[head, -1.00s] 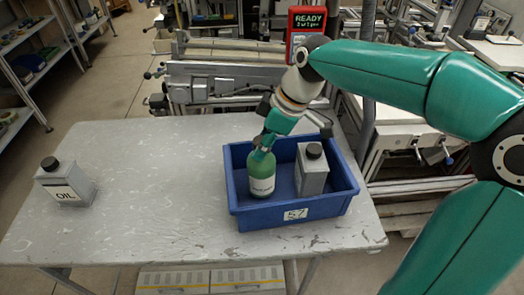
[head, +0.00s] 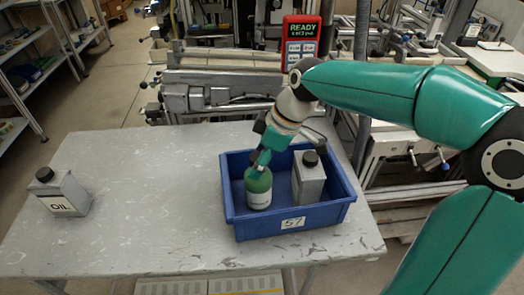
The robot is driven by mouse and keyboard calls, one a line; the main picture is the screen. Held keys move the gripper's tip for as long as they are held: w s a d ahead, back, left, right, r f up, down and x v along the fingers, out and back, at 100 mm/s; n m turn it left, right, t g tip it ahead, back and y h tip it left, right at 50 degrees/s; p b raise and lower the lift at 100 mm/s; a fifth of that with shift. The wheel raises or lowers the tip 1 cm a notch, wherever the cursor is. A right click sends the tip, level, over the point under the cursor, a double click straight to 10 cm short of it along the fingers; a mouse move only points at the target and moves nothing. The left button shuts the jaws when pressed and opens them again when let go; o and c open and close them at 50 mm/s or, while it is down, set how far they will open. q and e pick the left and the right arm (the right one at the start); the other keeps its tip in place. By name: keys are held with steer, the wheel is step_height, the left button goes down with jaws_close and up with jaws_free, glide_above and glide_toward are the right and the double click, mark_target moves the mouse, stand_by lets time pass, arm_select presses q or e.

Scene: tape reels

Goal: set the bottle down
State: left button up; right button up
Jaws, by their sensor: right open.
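The green bottle (head: 258,190) with a white label stands upright in the left part of the blue crate (head: 290,224). My right gripper (head: 262,160) is open at the top of the bottle, with its fingers still around or beside the neck. The fingers and wrist hide most of the bottle's top, so I cannot tell if they touch it. My left gripper is not in view.
A grey can with a black cap (head: 309,179) stands in the crate, right of the bottle. A grey oil can (head: 60,192) stands at the table's left end. The grey table (head: 150,200) is clear between it and the crate. A red display (head: 300,42) stands behind.

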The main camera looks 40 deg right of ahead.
steer(key=v, duration=1.2)
steer(key=shift+p, duration=0.35)
steer(key=shift+s, duration=0.1)
